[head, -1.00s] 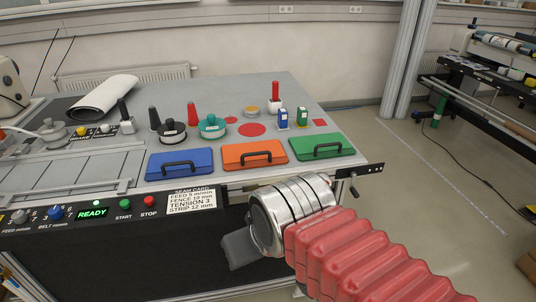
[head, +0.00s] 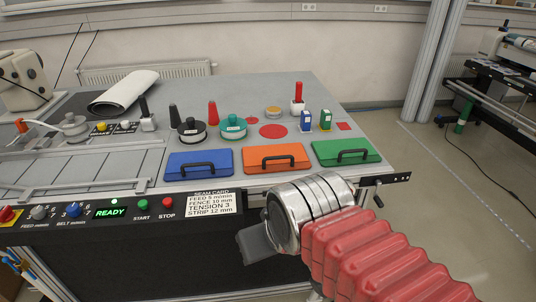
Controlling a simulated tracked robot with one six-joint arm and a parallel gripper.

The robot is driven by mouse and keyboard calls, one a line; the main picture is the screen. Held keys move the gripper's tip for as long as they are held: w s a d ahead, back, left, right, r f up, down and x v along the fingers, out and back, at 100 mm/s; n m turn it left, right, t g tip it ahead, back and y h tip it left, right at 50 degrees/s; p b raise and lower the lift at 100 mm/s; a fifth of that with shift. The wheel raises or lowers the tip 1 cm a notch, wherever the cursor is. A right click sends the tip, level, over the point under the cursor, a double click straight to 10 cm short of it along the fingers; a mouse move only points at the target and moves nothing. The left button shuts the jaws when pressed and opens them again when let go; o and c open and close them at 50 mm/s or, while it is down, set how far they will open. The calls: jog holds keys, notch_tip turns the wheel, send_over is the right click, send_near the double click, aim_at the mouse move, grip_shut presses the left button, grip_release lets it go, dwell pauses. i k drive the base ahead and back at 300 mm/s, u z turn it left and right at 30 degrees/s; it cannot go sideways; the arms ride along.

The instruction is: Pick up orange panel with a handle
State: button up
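The orange panel (head: 263,154) lies flat near the front edge of the grey table, between a blue panel (head: 183,161) and a green panel (head: 333,150). It has a black arched handle (head: 277,162) on top. My gripper (head: 256,246) is in front of the table, below the level of the panels and apart from them. A dark grey part shows at its end beyond the silver wrist; the fingers are too hidden to tell open from shut. Nothing is seen held.
Black and green round knobs (head: 232,127), cones and small blue and green boxes (head: 326,120) stand behind the panels. A control strip with READY display (head: 117,212) and a seam card (head: 210,203) runs along the front. A crank (head: 377,190) sticks out at the right corner.

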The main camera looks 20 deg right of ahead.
aim_at(287, 156)
jog(key=i, duration=0.85)
jog(key=z, duration=0.05)
